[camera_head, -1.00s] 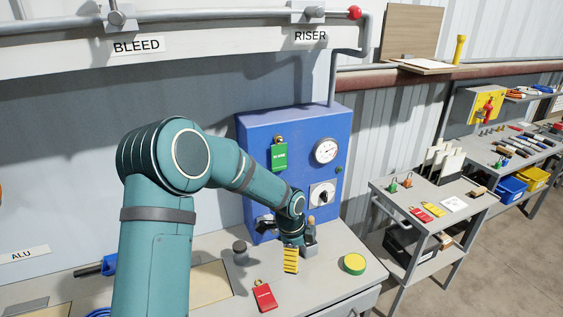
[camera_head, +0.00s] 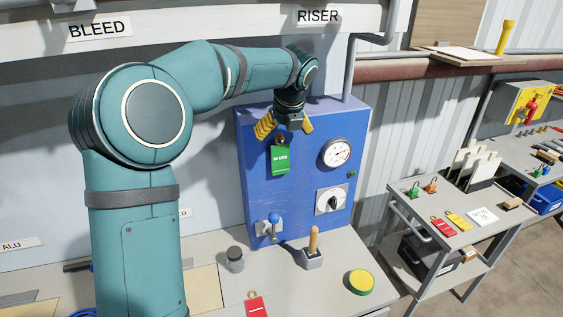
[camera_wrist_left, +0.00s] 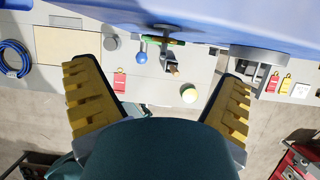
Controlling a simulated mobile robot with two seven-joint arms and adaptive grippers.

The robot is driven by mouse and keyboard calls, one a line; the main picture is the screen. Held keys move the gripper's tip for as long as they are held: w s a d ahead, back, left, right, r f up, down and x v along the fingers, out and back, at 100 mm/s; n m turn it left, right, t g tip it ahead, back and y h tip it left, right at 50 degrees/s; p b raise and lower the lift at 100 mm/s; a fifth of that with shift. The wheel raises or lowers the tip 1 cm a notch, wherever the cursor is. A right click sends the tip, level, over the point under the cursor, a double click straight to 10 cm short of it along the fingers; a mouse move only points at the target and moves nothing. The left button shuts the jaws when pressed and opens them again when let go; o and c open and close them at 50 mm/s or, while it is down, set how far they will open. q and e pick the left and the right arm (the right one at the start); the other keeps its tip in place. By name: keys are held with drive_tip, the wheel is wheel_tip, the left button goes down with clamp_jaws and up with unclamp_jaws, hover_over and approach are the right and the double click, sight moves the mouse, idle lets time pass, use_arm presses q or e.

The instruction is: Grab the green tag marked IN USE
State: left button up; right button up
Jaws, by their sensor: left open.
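The green tag (camera_head: 280,159), with small white lettering, hangs on the front of the blue cabinet (camera_head: 300,190), left of the gauge. My left gripper (camera_head: 286,127) is at the cabinet's upper front, just above the tag, with its yellow fingers spread apart and pointing down. In the left wrist view the tag (camera_wrist_left: 157,41) shows nearly edge-on, beyond the open, empty fingers (camera_wrist_left: 160,75). I cannot see contact with the tag. My right gripper is in neither view.
Right of the tag are a gauge (camera_head: 336,153) and a black knob (camera_head: 332,201). A blue-handled valve (camera_head: 270,227) is low on the cabinet. The bench holds a wooden-handled tool (camera_head: 312,247), a red tag (camera_head: 256,305) and a yellow-green button (camera_head: 361,282).

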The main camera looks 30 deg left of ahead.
sight(281, 153)
use_arm(q)
drive_tip(key=x, duration=0.8)
drive_tip(key=shift+w+f+b, duration=0.2)
drive_tip(key=shift+f+b, duration=0.05)
drive_tip(key=shift+b, duration=0.1)
drive_tip(key=c, duration=1)
